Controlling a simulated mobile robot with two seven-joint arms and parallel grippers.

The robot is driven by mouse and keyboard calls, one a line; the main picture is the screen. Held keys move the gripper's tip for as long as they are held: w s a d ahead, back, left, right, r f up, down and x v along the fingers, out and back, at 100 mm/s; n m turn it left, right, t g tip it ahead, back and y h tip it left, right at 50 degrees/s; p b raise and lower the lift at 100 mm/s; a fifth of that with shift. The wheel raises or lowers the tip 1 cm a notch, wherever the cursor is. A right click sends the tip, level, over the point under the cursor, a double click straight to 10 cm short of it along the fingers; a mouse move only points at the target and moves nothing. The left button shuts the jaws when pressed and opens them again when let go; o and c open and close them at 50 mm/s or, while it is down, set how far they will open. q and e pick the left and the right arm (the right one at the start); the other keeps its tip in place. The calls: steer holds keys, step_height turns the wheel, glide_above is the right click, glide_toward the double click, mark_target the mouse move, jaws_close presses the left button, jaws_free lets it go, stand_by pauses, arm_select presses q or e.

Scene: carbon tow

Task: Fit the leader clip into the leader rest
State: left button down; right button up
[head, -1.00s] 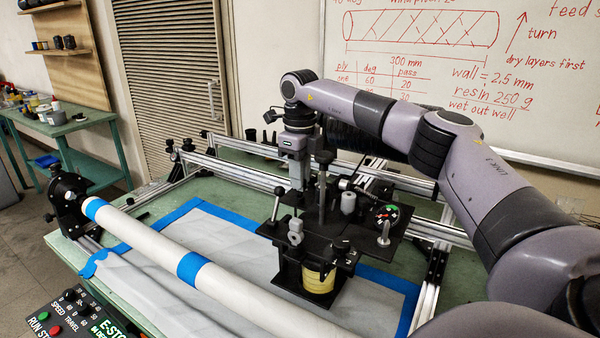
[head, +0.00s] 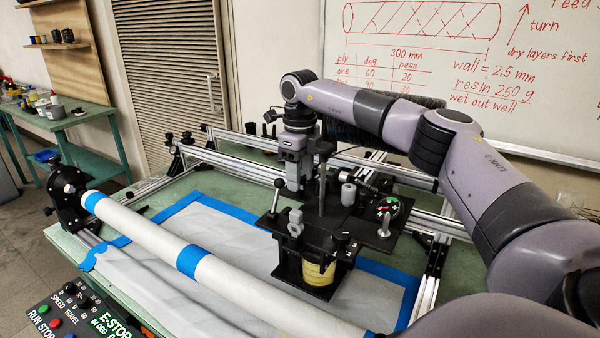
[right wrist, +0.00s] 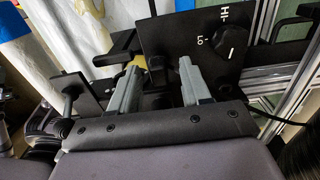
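My right gripper (head: 293,187) points down over the black winding carriage (head: 345,228), low beside its dark upright post. In the right wrist view its two grey fingers (right wrist: 158,80) are apart, with a dark rounded part showing between and beyond them; I see nothing clearly pinched. The leader rest cannot be made out with certainty. My left gripper is out of view.
A white mandrel (head: 235,282) with blue tape bands runs along the near side. A yellow spool (head: 318,270) sits under the carriage. Aluminium rails (head: 240,170) lie behind. A control box (head: 80,312) is at lower left. A black dial plate (right wrist: 222,45) is close beyond the fingers.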

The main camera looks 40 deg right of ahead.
steer(key=shift+r, duration=0.1)
steer(key=shift+r, duration=3.55)
